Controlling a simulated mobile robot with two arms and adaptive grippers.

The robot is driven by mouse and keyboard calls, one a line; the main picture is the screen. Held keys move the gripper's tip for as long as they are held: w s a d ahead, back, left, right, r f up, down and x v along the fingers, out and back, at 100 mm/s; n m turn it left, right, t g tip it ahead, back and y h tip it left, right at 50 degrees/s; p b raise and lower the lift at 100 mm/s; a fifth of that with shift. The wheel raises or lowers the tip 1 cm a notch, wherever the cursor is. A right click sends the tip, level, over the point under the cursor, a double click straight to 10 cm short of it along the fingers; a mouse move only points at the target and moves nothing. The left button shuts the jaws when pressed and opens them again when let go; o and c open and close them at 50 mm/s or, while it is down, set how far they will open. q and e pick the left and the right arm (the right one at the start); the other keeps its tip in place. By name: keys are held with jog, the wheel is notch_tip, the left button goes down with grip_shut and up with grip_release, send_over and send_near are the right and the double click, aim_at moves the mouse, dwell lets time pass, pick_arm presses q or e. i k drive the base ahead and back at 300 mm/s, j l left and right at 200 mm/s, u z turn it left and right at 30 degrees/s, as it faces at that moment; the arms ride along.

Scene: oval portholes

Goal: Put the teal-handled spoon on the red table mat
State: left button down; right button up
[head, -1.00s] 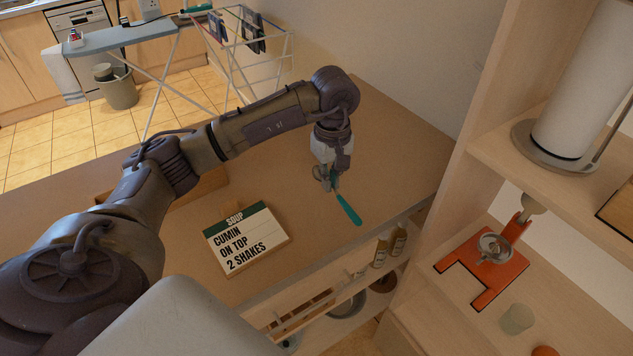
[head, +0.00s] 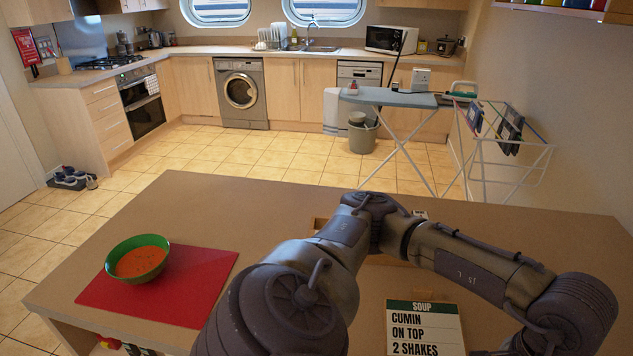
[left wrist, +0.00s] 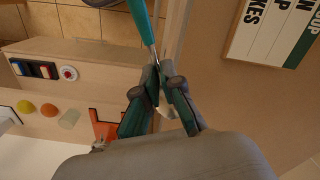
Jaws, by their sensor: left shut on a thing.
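The teal-handled spoon (left wrist: 140,22) shows in the left wrist view. My left gripper (left wrist: 157,78) is shut on its metal part, with the teal handle sticking out beyond the fingertips and some metal showing between the fingers. In the head view my left arm reaches right, and its gripper and the spoon are out of frame. The red table mat (head: 208,285) lies on the counter at the left of the head view. A green bowl (head: 120,272) of orange soup stands on the mat's left part. My right gripper is not in view.
A soup recipe sign (head: 424,328) stands on the brown counter (head: 250,205), right of the mat; it also shows in the left wrist view (left wrist: 275,30). The mat is bare right of the bowl. An ironing board (head: 390,97) and a drying rack (head: 505,150) stand beyond the counter.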

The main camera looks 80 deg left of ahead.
aim_at(208, 282)
jog(key=j+u, duration=0.1)
jog(key=u, duration=0.35)
jog(key=j+u, duration=0.1)
jog(key=u, duration=0.4)
jog(key=j+u, duration=0.15)
jog(key=u, duration=0.3)
jog(key=j+u, duration=0.1)
jog(key=u, duration=0.35)
jog(key=i+j+u, duration=0.2)
jog(key=j, duration=0.2)
jog(key=k, duration=0.1)
